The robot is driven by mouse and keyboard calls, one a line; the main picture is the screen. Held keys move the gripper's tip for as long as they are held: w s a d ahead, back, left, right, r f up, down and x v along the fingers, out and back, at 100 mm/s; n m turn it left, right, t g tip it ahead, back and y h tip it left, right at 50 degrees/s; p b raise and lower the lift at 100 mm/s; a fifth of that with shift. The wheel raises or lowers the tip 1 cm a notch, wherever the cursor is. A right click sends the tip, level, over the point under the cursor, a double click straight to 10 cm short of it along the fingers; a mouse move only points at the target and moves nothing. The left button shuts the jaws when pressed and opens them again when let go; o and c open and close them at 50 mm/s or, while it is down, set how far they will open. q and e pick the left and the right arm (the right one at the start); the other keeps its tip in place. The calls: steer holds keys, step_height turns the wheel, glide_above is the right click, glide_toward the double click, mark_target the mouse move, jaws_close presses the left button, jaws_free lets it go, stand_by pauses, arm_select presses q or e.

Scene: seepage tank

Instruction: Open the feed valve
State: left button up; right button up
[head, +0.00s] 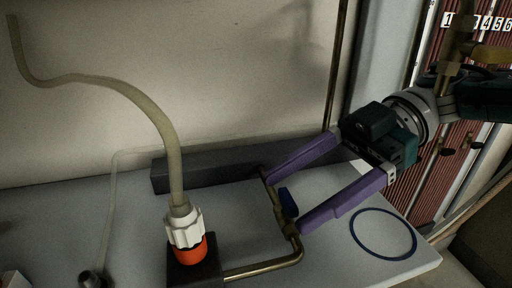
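The feed valve is a small brass fitting on a bent brass pipe (262,268), with a short blue handle (288,202) on it. It stands over the light table, right of the hose connector. My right gripper (286,202) reaches in from the right with its two purple fingers spread. The fingers lie on either side of the blue handle, one beyond it and one nearer. I see gaps at the handle and cannot tell whether either finger touches the pipe. My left gripper is out of view.
A clear hose (160,120) rises from a white and orange connector (186,232) on a dark block. A long dark bar (205,172) lies along the wall. A dark blue ring (383,234) lies on the table (340,262) at the right. A vertical brass pipe (338,60) stands behind.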

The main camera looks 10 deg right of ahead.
steer(key=b+v, duration=0.2)
steer(key=v, duration=0.7)
steer(key=shift+d+f+b, duration=0.1)
steer(key=shift+f+b, duration=0.05)
steer(key=shift+b, duration=0.25)
steer(key=shift+d+r, duration=0.35)
